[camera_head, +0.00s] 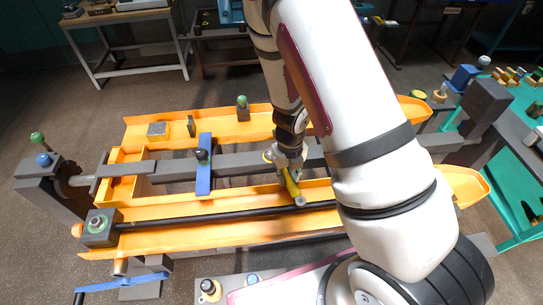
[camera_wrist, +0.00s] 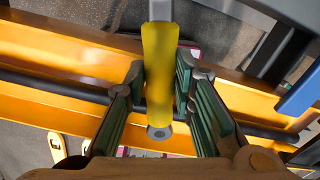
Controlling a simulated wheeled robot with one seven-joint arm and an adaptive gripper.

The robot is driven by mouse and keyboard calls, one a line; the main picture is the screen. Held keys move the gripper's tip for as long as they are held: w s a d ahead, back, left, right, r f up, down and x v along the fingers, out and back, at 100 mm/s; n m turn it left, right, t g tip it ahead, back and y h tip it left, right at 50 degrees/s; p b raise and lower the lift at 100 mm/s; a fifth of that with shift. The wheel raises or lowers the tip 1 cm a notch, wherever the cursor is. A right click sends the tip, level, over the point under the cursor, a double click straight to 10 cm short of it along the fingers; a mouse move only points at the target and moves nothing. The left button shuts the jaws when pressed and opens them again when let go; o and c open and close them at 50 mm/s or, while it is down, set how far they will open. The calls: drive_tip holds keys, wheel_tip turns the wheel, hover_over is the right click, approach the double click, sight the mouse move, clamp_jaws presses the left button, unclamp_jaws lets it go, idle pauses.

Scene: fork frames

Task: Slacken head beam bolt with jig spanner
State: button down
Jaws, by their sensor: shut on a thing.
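My gripper (camera_head: 288,172) is shut on the yellow handle of the jig spanner (camera_head: 292,186), over the front orange rail of the fixture. In the wrist view my gripper (camera_wrist: 160,85) has its green-padded fingers on both sides of the yellow spanner handle (camera_wrist: 158,55). A grey shank runs out of the top of that view, and a grey eye shows at the handle's lower end. The spanner's working head is hidden or out of view.
The orange fixture (camera_head: 160,238) spans the middle, with a dark rod (camera_head: 220,215) along its front. A blue clamp bar (camera_head: 204,165) crosses the grey beam left of my gripper. A blue crank (camera_head: 125,282) sticks out front left. A teal bench (camera_head: 515,205) stands at right.

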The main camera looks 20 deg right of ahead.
drive_tip(key=shift+w+d+n, duration=0.2)
drive_tip(key=shift+d+n, duration=0.45)
drive_tip(key=shift+w+d+n, duration=0.2)
drive_tip(key=shift+d+n, duration=0.4)
drive_tip(key=shift+d, duration=0.1)
drive_tip(key=shift+w+d+n, duration=0.2)
drive_tip(key=shift+d+n, duration=0.45)
idle(1.0)
drive_tip(key=shift+w+d+n, duration=0.4)
drive_tip(key=shift+d+n, duration=0.2)
drive_tip(key=shift+n, duration=0.1)
drive_tip(key=shift+w+d+n, duration=0.4)
drive_tip(key=shift+d+n, duration=0.2)
drive_tip(key=shift+n, duration=0.1)
idle(0.8)
drive_tip(key=shift+s+a+m, duration=0.3)
drive_tip(key=shift+a+m, duration=0.15)
drive_tip(key=shift+m, duration=0.05)
idle(0.5)
drive_tip(key=c, duration=1.9)
unclamp_jaws()
clamp_jaws()
drive_tip(key=shift+s+a, duration=0.1)
drive_tip(key=shift+s, duration=0.1)
